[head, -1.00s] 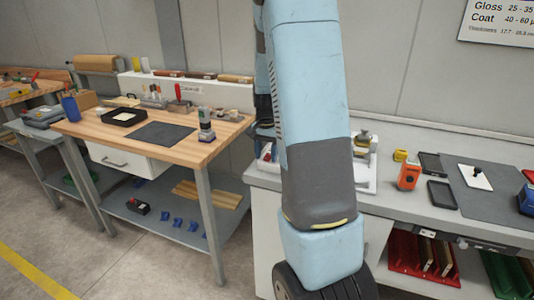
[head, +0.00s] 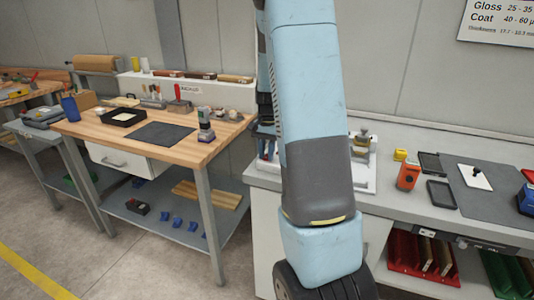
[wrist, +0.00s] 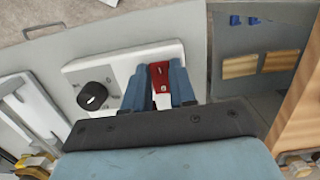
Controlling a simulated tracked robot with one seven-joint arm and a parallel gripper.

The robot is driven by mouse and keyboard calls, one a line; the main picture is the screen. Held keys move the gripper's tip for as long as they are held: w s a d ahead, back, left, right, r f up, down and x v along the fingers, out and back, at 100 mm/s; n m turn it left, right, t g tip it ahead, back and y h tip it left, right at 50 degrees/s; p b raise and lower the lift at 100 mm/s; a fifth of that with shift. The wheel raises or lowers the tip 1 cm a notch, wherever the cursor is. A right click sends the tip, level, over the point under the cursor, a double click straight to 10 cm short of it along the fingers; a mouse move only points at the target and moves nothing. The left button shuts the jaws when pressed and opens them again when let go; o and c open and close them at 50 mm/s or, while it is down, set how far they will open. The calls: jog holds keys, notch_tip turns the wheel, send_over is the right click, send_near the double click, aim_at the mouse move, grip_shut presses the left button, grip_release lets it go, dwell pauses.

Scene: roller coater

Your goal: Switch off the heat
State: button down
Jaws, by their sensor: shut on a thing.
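In the wrist view, a white control plate (wrist: 118,66) on a grey face carries a black round knob (wrist: 92,96) with a white mark. To the right of the knob is a red lever or switch (wrist: 160,74). My gripper (wrist: 159,70) has its two blue fingers on either side of the red switch and is shut on it. The switch's lower part is partly hidden by the gripper, so its exact position is hard to tell. In the head view my arm hides the gripper and the control plate.
In the head view, a grey bench (head: 400,200) with an orange device (head: 408,175) stands right of my arm. A wooden-topped workbench (head: 185,153) stands to the left. Open floor (head: 110,265) lies in front of it. A drawer handle (wrist: 44,30) shows in the wrist view.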

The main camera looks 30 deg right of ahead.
jog(key=shift+w+d+r+g+y, duration=0.1)
jog(key=shift+w+g+y, duration=0.15)
jog(key=shift+g+y, duration=0.35)
jog(key=c, duration=0.9)
grip_release()
jog(key=v, duration=1.3)
jog(key=shift+d+r, duration=0.15)
jog(key=shift+r, duration=0.15)
